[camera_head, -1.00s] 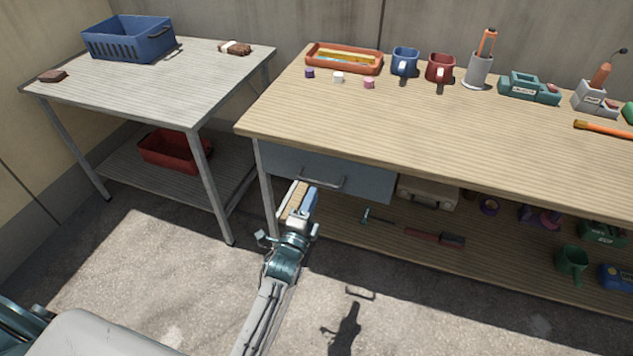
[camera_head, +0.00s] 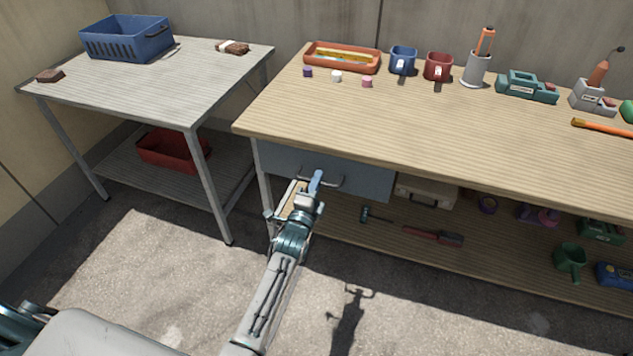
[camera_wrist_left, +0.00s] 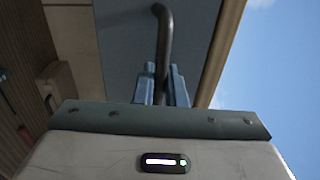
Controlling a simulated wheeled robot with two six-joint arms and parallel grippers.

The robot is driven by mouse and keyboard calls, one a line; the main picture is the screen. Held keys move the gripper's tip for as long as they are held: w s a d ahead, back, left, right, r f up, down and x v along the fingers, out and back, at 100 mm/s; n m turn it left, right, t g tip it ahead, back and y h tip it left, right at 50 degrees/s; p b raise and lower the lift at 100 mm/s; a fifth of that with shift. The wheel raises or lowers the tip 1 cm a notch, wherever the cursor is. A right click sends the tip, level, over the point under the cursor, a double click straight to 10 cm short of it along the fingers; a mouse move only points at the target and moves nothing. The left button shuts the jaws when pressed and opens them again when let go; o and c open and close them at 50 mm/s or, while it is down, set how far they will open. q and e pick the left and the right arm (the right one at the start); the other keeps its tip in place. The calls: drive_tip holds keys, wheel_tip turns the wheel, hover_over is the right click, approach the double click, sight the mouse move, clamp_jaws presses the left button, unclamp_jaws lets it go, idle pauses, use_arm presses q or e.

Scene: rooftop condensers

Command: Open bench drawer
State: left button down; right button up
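The bench (camera_head: 420,125) has a wooden top and a grey-blue drawer (camera_head: 365,182) under its left end. The drawer front looks shut under the top. Its dark bar handle (camera_head: 333,183) is partly hidden by my left gripper (camera_head: 316,182). In the left wrist view the handle (camera_wrist_left: 164,35) runs between the blue fingers of my left gripper (camera_wrist_left: 162,86). The fingers lie close on both sides of the bar and look shut on it. My right gripper is not in view.
A side table (camera_head: 150,90) with a blue basket (camera_head: 127,40) stands left. Mugs, a tray (camera_head: 342,58) and tools stand along the bench top's back. The lower shelf (camera_head: 390,250) holds a case (camera_head: 427,193) and tools. The floor in front is clear.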

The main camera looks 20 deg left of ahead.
use_arm(q)
drive_tip(key=shift+s, duration=0.15)
